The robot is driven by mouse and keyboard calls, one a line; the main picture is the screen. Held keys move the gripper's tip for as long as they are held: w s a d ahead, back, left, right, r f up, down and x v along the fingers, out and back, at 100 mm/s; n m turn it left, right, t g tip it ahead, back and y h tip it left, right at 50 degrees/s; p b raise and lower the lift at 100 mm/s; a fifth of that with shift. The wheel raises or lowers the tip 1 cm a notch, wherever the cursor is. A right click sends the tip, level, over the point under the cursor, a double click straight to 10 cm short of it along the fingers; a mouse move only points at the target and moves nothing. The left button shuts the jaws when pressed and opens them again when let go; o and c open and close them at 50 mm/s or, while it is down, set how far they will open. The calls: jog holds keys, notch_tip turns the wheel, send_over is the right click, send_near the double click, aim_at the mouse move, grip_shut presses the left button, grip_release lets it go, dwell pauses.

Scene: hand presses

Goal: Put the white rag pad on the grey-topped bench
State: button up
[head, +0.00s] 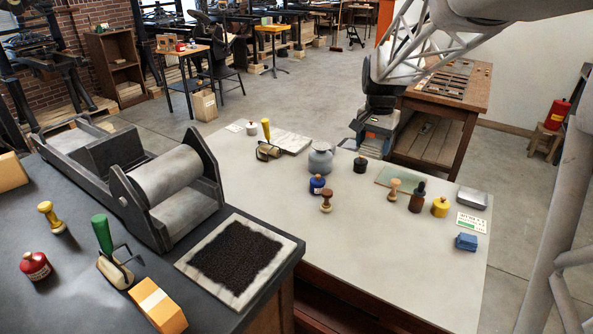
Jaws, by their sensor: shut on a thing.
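My gripper (371,151) is low over the far right part of the grey-topped bench (400,260), near its back edge. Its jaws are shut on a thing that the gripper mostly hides. A pale sliver beside the fingers (349,144) looks like part of the white rag pad, but its full outline does not show. I cannot tell whether it touches the bench top.
Near the gripper stand a grey jar (320,158), a dark pot (360,165) and a green mat (398,179). Stamps, a brown bottle (418,197) and a metal tin (472,198) stand to the right. The bench's front middle is clear. A dark-topped bench (200,285) holds a press (165,185).

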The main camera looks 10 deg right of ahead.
notch_tip(320, 180, down, 25)
jog(key=shift+r, duration=0.2)
jog(key=shift+w, duration=0.1)
send_over(354, 200)
jog(key=shift+w+f, duration=0.2)
jog(key=shift+f, duration=0.55)
dwell(0.3)
jog(key=shift+f, duration=1.75)
jog(key=shift+f, duration=0.1)
jog(key=o, duration=0.9)
jog(key=shift+o, duration=0.2)
